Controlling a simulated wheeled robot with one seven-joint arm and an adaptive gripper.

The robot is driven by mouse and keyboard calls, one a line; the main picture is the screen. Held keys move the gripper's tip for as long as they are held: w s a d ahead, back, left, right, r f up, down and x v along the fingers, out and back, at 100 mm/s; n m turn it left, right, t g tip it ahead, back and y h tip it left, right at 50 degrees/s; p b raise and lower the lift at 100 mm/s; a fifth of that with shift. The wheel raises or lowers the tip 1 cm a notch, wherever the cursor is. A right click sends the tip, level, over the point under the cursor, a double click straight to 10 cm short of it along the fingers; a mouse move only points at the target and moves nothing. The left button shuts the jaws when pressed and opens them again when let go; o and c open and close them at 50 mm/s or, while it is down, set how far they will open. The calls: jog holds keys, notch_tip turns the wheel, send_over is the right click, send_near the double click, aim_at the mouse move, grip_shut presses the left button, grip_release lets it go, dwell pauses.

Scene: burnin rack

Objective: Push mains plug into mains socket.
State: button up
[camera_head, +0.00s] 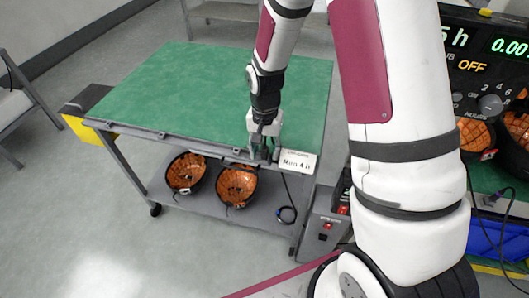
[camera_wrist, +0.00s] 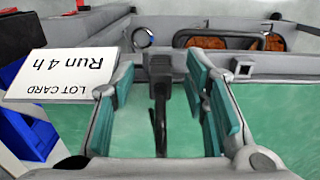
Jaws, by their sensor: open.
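My gripper (camera_head: 264,152) is over the front edge of the green bench, pointing down beside the lot card. In the wrist view its teal-padded fingers (camera_wrist: 162,82) are spread apart. A dark block that looks like the mains plug (camera_wrist: 160,67) sits between them at the grey front rail, with a dark cable running from it toward the bottom of the picture. Gaps show between the block and both pads. In the head view my gripper hides the plug. A small pale square fitting (camera_wrist: 243,67) is on the rail; I cannot tell whether it is the mains socket.
The lot card (camera_head: 298,162) reads "Run 4 h" and stands close beside my gripper. The green bench top (camera_head: 180,90) is clear. Orange-lined bowls (camera_head: 237,185) and a coiled cable (camera_head: 287,215) are on the lower shelf. A grey box with red switches (camera_head: 325,228) stands right of the bench.

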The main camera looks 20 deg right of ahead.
grip_shut()
jog(key=shift+r, duration=0.1)
jog(key=shift+r+p, duration=1.75)
jog(key=shift+r, duration=1.15)
